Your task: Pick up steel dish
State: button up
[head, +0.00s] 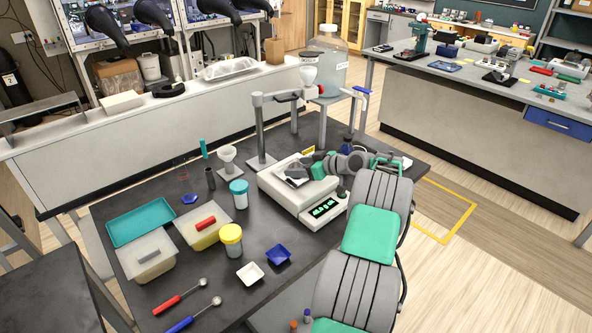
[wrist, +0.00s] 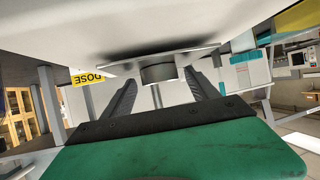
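A small round grey metal dish, which looks like the steel dish (wrist: 158,73), sits on the flat pan (wrist: 115,68) of the white balance; the wrist view appears upside down. My gripper (wrist: 160,80) is open, with its two dark fingers reaching toward the dish, one on each side. I see a gap on both sides and no clear contact. In the head view my gripper (head: 299,170) is low over the balance (head: 291,197), and it largely hides the dish there.
A clamp stand (head: 261,130) with a funnel rises behind the balance. A yellow label (wrist: 88,79) reading DOSE is near.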

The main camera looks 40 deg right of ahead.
jog(key=c, duration=1.3)
jog(key=shift+o, duration=0.2)
jog(key=shift+r, duration=0.15)
